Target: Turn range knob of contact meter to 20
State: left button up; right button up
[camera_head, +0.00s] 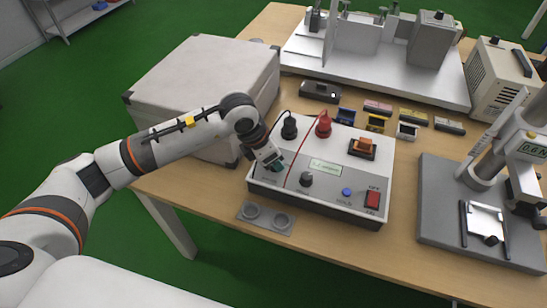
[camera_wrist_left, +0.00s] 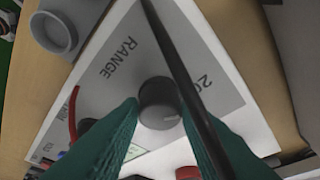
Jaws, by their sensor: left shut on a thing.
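The contact meter (camera_head: 330,195) is a white and grey box near the table's front edge. Its display (camera_head: 325,167) is greenish and too small to read. My left gripper (camera_head: 277,167) reaches down over the meter's left front panel and hides the range knob in the head view. In the left wrist view, the dark grey range knob (camera_wrist_left: 158,103) sits between the green fingertips (camera_wrist_left: 158,112), which are shut on it. The word RANGE and a partly hidden 20 label (camera_wrist_left: 200,82) show on the panel. I cannot tell exactly where the knob points. My right gripper is out of view.
A black lead (camera_wrist_left: 174,50) crosses close to the knob. Black (camera_head: 289,128) and red (camera_head: 323,125) plugs, another knob (camera_head: 306,179), a blue button (camera_head: 346,192) and a red switch (camera_head: 373,199) are on the meter. A large grey case (camera_head: 200,85) stands behind my left arm.

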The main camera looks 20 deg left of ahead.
pick_arm(q)
jog(key=o, duration=1)
jog(key=shift+c, duration=0.2)
jog(key=shift+r, duration=0.1)
jog(key=b+v, duration=0.1)
jog(key=v, duration=1.1)
